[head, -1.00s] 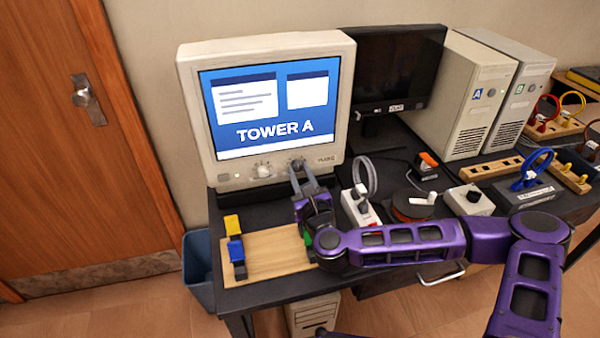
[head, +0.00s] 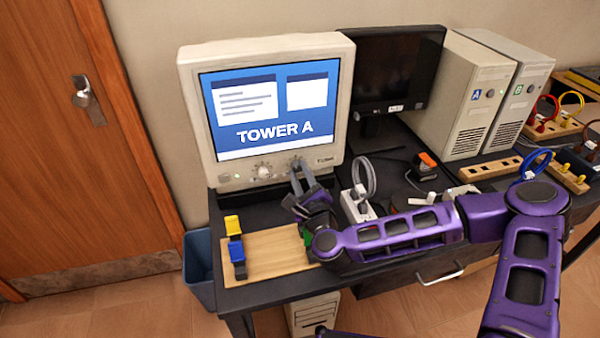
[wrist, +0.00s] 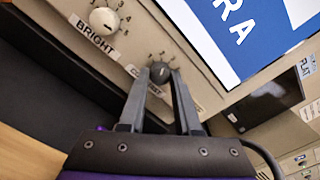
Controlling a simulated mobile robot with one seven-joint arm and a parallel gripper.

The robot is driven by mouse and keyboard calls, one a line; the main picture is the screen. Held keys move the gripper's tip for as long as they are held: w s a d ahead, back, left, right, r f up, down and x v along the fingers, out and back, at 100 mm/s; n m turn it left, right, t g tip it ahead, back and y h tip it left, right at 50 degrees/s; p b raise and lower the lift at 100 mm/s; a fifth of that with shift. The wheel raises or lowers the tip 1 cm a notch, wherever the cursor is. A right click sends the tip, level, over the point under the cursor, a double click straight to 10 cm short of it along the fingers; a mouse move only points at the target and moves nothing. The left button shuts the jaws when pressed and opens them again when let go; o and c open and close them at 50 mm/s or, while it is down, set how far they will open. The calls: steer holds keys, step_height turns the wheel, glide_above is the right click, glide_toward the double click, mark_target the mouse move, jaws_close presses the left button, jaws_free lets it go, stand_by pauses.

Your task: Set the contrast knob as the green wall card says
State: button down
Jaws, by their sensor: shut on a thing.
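The contrast knob (wrist: 160,72) is a dark round dial on the lower front of the beige monitor (head: 188,110), with a light pointer mark and a partly covered label below it. In the wrist view, my gripper (wrist: 160,78) has its two fingertips at either side of the knob and is shut on it. In the head view, my gripper (head: 298,168) reaches up to the right of the white knob (head: 263,171). That white knob is labelled BRIGHT in the wrist view (wrist: 104,20). The green wall card is not seen in these frames.
The monitor screen (head: 270,105) reads TOWER A. A wooden board (head: 265,255) with yellow and blue blocks lies in front of it. A dark flat monitor (head: 400,70) and two beige towers (head: 462,95) stand to the right. A white power strip (head: 355,207) is close to my arm.

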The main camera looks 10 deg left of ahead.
steer(key=shift+r+n, duration=0.1)
steer(key=shift+n, duration=0.6)
steer(key=c, duration=0.6)
jaws_free()
steer(key=shift+s+d, duration=0.1)
